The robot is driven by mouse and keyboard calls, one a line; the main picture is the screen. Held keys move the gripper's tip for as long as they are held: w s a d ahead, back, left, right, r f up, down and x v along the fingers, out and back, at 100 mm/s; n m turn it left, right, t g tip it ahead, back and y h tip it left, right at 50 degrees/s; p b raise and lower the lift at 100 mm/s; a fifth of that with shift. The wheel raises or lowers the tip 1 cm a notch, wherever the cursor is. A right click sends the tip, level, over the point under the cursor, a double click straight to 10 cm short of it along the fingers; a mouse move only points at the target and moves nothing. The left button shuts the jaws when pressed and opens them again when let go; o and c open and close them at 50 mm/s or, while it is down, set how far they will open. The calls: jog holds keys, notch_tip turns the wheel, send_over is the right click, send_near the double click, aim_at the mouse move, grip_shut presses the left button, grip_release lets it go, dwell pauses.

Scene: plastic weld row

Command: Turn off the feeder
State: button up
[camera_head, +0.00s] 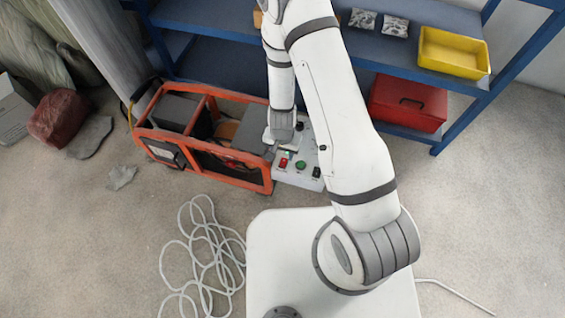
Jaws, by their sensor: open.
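The orange-framed machine (205,175), which I take to be the feeder, stands on the floor left of centre. A grey control panel (290,178) is at its right end. On the panel's front part are a red switch (284,162), a green round button (300,163) and a dark switch (316,172). My gripper (279,147) is over the back left part of the panel, behind the red switch. It is open, small in view and partly covered by my wrist. I cannot tell whether it touches the panel. The switch positions are too small to read.
A blue shelf (215,52) stands behind, with a yellow bin (453,52) and a red toolbox (407,104). A coiled pale hose (205,255) lies on the floor in front of the machine. A dark red bag (58,118) lies at the left.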

aim_at(282, 165)
notch_tip(282, 165, down, 8)
jog(key=b, duration=0.7)
jog(key=shift+r, duration=0.25)
jog(key=shift+r, duration=0.1)
jog(key=shift+c, duration=0.5)
grip_shut()
jog(key=shift+w, duration=0.1)
jog(key=shift+w+d+g+y+b, duration=0.15)
jog(key=shift+g+y+b, duration=0.1)
jog(key=shift+g, duration=0.4)
jog(key=shift+w+g+y+b, duration=0.15)
jog(key=shift+g+y, duration=0.1)
jog(key=shift+g, duration=0.4)
jog(key=shift+r, duration=0.1)
